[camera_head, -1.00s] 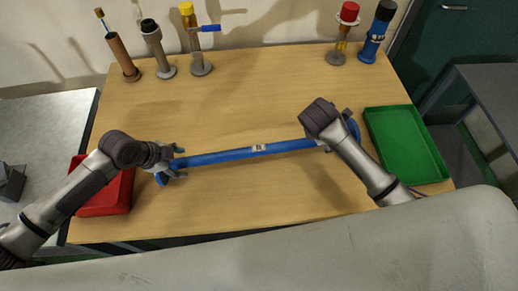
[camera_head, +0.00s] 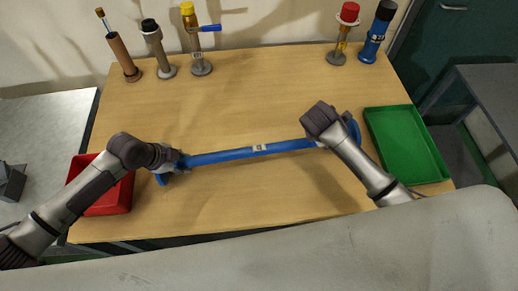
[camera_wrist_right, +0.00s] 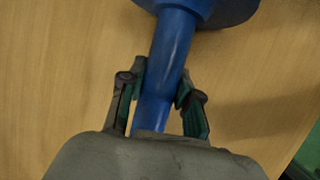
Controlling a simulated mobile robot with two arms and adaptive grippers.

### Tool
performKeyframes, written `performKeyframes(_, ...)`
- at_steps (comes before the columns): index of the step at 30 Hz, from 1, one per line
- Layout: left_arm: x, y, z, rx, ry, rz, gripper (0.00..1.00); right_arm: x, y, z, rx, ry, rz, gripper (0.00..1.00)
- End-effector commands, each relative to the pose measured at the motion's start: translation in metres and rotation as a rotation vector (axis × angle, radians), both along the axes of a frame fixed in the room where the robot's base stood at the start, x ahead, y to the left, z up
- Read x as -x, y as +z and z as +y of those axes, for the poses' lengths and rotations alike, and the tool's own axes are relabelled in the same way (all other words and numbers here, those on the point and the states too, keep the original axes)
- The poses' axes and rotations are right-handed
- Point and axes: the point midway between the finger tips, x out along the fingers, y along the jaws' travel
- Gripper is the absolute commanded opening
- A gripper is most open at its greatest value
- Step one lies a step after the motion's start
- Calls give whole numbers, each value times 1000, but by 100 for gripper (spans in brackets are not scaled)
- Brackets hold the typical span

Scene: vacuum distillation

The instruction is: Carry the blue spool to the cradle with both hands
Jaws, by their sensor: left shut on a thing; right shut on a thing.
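The blue spool (camera_head: 235,154) is a long blue bar with a flange at each end and a pale label near its middle. It spans the middle of the table, its right end a little farther back. My left gripper (camera_head: 178,160) is shut on the bar near its left flange. My right gripper is mostly hidden behind its own wrist in the head view. In the right wrist view its fingers (camera_wrist_right: 164,100) are on both sides of the bar (camera_wrist_right: 172,50), close to the right flange. I cannot make out a cradle for certain.
A red tray (camera_head: 122,195) lies at the table's left, partly under my left arm. A green tray (camera_head: 405,145) lies at the right. Several upright tools and holders stand along the back edge, including a blue cylinder (camera_head: 374,38). The wooden table (camera_head: 255,105) is clear between them.

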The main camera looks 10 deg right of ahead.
Motion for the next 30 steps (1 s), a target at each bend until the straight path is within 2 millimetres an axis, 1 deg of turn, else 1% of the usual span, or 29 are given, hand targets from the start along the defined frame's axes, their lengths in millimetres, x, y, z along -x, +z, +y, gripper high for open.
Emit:
performKeyframes(9,0,0,0,1,0,0,0,0,0,0,0,0,0,0)
performKeyframes(10,-2,4,-1,5,0,-8,0,-2,4,-1,1,0,-8,0)
performKeyframes(17,-2,9,-2,6,-1,-7,0,-2,8,-1,2,-1,-8,0)
performKeyframes(23,-2,22,-2,6,-1,-7,0,-2,21,-1,2,-1,-8,0)
performKeyframes(30,-2,43,-2,6,0,-8,0,-2,43,-1,2,-1,-8,0)
